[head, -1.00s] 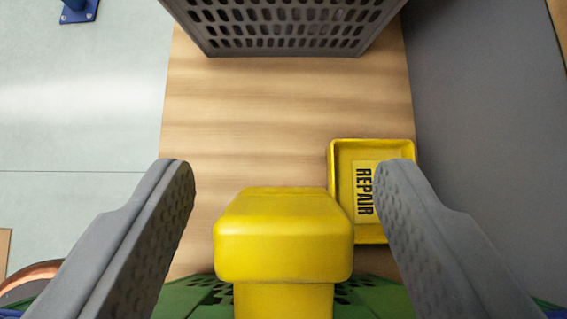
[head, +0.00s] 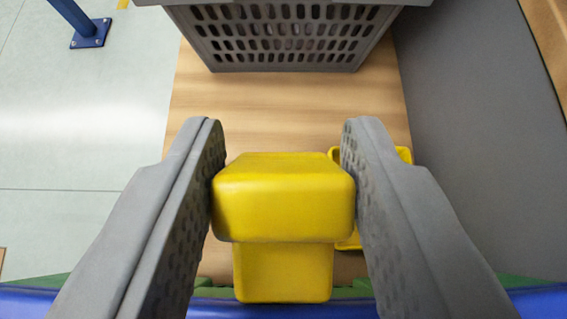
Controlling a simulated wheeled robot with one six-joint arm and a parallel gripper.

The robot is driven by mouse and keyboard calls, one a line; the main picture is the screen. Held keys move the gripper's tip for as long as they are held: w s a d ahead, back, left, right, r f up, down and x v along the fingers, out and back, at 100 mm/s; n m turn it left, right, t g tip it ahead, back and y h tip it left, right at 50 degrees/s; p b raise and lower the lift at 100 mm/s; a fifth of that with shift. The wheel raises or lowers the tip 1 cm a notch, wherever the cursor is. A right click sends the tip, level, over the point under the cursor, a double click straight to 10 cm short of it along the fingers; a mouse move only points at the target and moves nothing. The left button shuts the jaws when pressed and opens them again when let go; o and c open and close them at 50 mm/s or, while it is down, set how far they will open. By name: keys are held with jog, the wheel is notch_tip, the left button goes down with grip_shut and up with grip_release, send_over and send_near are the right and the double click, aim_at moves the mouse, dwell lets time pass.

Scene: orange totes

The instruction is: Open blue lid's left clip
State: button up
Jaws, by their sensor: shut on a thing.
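A yellow clip (head: 284,205) with a wide block-shaped head and a narrower stem stands at the lower middle of the head view. My gripper (head: 283,190) is shut on the clip's head, one grey finger against each side. A blue lid edge (head: 535,299) with green below and behind it runs along the bottom of the view, partly hidden by the fingers and the clip. The rest of the lid is out of view.
A grey perforated crate (head: 285,40) stands at the back on a wooden surface (head: 290,105). A yellow tray (head: 404,154) is mostly hidden behind my right finger. A grey panel (head: 455,130) borders the right. A blue post foot (head: 90,34) stands on the floor at upper left.

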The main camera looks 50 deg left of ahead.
jog(key=shift+s+d+r+t+y, duration=0.1)
jog(key=shift+d+t+y, duration=0.15)
jog(key=shift+y, duration=0.25)
jog(key=o, duration=1)
jog(key=v, duration=1.7)
jog(key=shift+s, duration=0.2)
